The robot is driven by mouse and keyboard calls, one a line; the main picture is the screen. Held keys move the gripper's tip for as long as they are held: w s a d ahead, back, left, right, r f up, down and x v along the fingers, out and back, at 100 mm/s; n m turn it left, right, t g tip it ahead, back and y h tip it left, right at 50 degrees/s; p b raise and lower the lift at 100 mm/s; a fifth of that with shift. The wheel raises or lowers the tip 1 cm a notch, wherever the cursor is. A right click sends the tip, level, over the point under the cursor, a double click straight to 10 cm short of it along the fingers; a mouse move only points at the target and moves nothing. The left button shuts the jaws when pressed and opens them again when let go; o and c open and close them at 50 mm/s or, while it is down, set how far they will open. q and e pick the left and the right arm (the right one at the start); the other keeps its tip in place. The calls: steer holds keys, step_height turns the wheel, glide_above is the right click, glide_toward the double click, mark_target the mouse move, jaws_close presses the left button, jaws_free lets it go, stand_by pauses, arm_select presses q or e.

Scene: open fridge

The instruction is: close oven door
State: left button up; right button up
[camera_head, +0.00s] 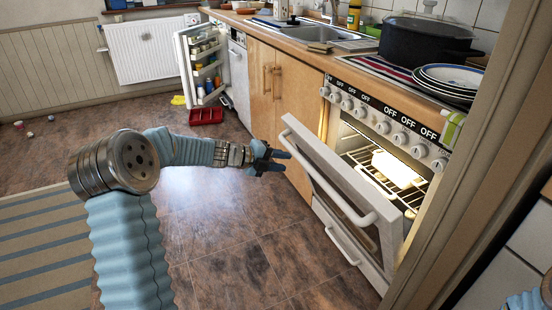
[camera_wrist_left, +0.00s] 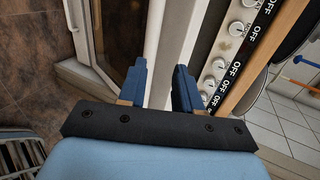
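The white oven door (camera_head: 345,190) hangs partly open, tilted out from the lit oven (camera_head: 385,165). A long white handle (camera_head: 335,185) runs across its front, seen at an angle. My left gripper (camera_head: 280,160) is open and empty, just left of the door near its left edge. In the left wrist view, the two blue fingers of my left gripper (camera_wrist_left: 160,88) stand apart, and the white door edge (camera_wrist_left: 165,45) shows beyond and between them. I cannot tell whether they touch it. My right gripper is not in view.
Oven knobs (camera_head: 382,127) line the front above the opening. A rack with a pale item (camera_head: 398,170) sits inside. Wooden cabinets (camera_head: 280,95) stand left of the oven. An open fridge (camera_head: 203,65) is farther back. A wooden frame (camera_head: 475,170) stands close on the right. The floor before the oven is clear.

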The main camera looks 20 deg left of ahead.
arm_select(q)
steer(key=shift+s+a+r, duration=0.35)
steer(key=shift+s+r, duration=0.1)
steer(key=shift+r, duration=0.3)
steer(key=v, duration=1.3)
steer(key=shift+s+a+r, duration=0.15)
steer(key=shift+s, duration=0.15)
